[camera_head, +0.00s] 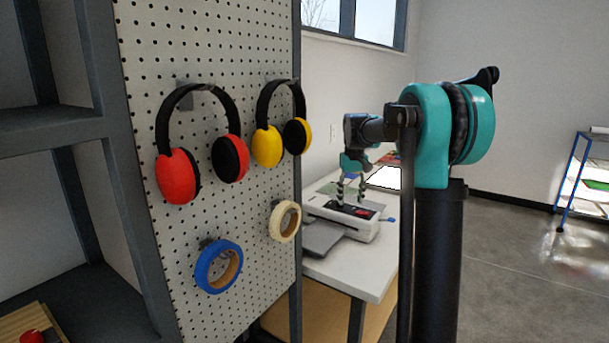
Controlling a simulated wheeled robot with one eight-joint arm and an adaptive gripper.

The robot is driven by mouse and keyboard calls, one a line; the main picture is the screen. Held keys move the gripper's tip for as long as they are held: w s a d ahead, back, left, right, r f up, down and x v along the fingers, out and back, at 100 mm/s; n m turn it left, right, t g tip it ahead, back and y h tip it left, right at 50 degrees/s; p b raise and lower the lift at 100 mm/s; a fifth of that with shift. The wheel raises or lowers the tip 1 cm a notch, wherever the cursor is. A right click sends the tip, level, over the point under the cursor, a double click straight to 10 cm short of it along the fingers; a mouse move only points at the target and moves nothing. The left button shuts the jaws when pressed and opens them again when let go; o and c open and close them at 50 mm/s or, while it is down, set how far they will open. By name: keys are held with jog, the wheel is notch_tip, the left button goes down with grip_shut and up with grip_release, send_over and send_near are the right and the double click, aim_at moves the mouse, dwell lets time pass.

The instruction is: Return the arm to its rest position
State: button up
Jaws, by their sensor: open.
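My arm reaches leftward from my column, its teal shoulder on the right side of the head view. My gripper (350,193) points down with its fingers apart, and nothing shows between them. In the picture it sits in front of or just above a white printer-like machine (357,226) on a white table (375,272). I cannot tell the exact gap between the fingertips and the machine. My arm and column hide part of the table's right side.
A pegboard (222,125) on the left holds red ear muffs (178,176), yellow ear muffs (268,146), blue tape (207,268) and cream tape (276,222). Grey shelves (45,133) stand at far left. A blue-framed rack (574,165) stands at far right. Floor (530,270) is clear there.

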jog(key=s+d+f+t, duration=0.1)
jog(key=s+f, duration=0.5)
jog(key=s, duration=0.5)
jog(key=s+d+f+m+t, duration=0.1)
jog(key=s+f, duration=0.6)
jog(key=s, duration=0.5)
jog(key=s+d+f+m+t, duration=0.1)
jog(key=s+f, duration=0.6)
jog(key=s, duration=0.4)
jog(key=shift+s+t, duration=0.3)
jog(key=shift+s, duration=0.1)
jog(key=shift+d, duration=0.1)
